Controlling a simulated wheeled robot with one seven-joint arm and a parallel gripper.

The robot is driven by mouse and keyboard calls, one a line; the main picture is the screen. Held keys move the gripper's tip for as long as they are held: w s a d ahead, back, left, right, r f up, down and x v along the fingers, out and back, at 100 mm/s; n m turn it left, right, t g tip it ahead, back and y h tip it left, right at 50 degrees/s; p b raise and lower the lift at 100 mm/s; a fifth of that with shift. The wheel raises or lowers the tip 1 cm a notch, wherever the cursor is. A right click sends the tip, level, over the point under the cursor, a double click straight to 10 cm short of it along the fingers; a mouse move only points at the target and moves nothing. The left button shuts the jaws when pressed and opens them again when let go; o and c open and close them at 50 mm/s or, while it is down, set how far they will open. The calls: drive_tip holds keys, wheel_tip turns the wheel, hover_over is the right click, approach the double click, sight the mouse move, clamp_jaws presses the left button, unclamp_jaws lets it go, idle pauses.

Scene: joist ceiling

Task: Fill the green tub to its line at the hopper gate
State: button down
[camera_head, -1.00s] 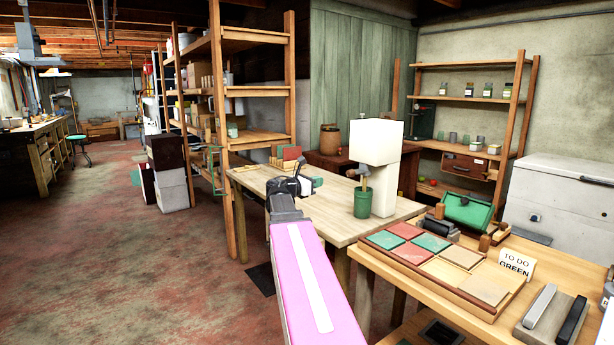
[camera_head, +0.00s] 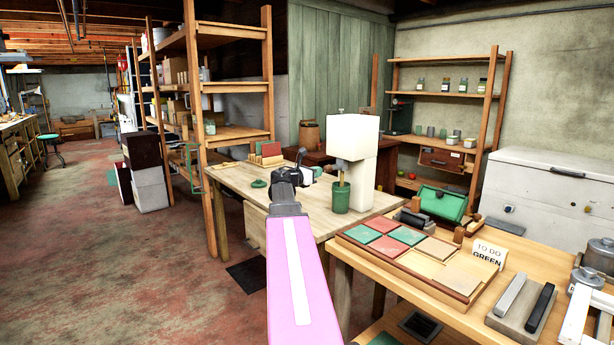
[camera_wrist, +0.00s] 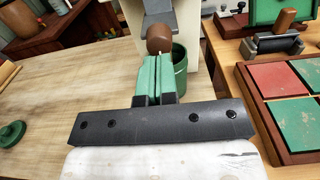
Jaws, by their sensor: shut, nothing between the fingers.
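The green tub (camera_head: 341,196) stands upright on the pale wooden table under the spout of the white hopper (camera_head: 352,138). A narrow tan strip (camera_head: 341,177) shows between spout and tub; I cannot tell if it is falling material. My gripper (camera_head: 317,171) is just left of the spout, shut and empty. In the wrist view its green fingers (camera_wrist: 153,75) are together, in front of a brown knob (camera_wrist: 160,39) below the grey spout (camera_wrist: 157,10). The tub (camera_wrist: 181,67) is partly hidden behind them. Its line and fill level are not visible.
A green lid (camera_head: 258,183) lies on the table (camera_head: 235,178) to the left. A nearer bench at right holds a tray of red, green and tan tiles (camera_head: 385,243), a "TO DO GREEN" card (camera_head: 487,253) and grey bars. Tall shelves (camera_head: 235,85) stand behind.

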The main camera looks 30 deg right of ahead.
sight(325, 170)
drive_tip(key=shift+d, duration=1.05)
drive_tip(key=shift+w+d, duration=0.15)
drive_tip(key=shift+d, duration=0.8)
drive_tip(key=shift+w+d, duration=0.15)
drive_tip(key=shift+d, duration=0.8)
drive_tip(key=s+a, duration=0.1)
drive_tip(key=a, duration=1.3)
drive_tip(key=shift+s+a, duration=0.2)
drive_tip(key=shift+a, duration=0.05)
